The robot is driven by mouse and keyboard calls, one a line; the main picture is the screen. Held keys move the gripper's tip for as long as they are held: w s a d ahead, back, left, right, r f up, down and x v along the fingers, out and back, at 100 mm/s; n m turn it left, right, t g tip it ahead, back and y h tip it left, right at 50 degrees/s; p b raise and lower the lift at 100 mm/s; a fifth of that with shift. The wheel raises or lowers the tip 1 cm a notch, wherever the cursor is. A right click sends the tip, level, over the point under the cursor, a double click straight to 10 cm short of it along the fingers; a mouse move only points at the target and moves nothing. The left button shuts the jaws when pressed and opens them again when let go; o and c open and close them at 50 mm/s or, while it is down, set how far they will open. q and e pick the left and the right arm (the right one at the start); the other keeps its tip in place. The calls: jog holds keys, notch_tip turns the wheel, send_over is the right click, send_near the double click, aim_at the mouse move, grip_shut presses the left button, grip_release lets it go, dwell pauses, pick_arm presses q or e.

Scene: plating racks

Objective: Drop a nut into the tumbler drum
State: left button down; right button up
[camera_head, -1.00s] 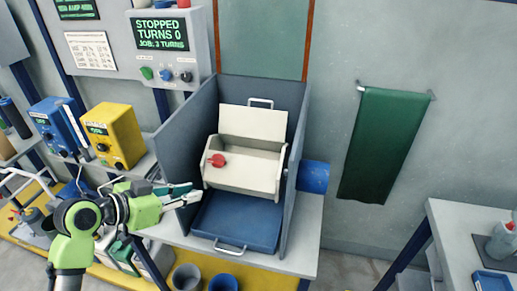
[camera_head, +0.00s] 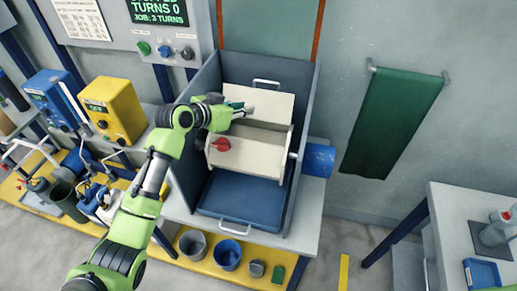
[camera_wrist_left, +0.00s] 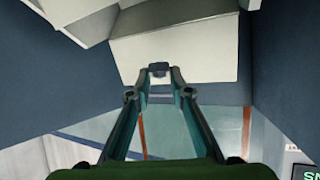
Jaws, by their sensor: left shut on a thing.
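My left gripper (camera_head: 247,112) is over the drum's opening, in front of the lid, and partly hides the drum's left side. In the left wrist view its fingertips (camera_wrist_left: 159,72) are shut on a small dark nut (camera_wrist_left: 159,67), seen against the pale lid (camera_wrist_left: 190,48). The inside of the drum is mostly hidden. My right gripper is out of view.
The blue-grey housing walls (camera_head: 299,150) rise on both sides of the drum. A blue tray (camera_head: 240,195) lies below it. A grey control box (camera_head: 160,35) hangs above left. Grey and blue cups (camera_head: 228,255) stand on the yellow lower shelf. A green cloth (camera_head: 390,125) hangs at right.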

pick_arm(q)
notch_tip(320, 180, down, 4)
jog(key=b, duration=0.2)
jog(key=shift+w+b, duration=0.1)
jog(key=shift+b, duration=0.2)
jog(key=c, duration=2)
grip_release()
jog(key=shift+o, duration=1.2)
jog(key=v, duration=1.1)
jog(key=shift+s+a, duration=0.25)
jog(key=shift+a, duration=0.1)
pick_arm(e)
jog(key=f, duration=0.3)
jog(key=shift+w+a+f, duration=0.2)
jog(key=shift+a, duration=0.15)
pick_arm(q)
jog(key=shift+r, duration=0.1)
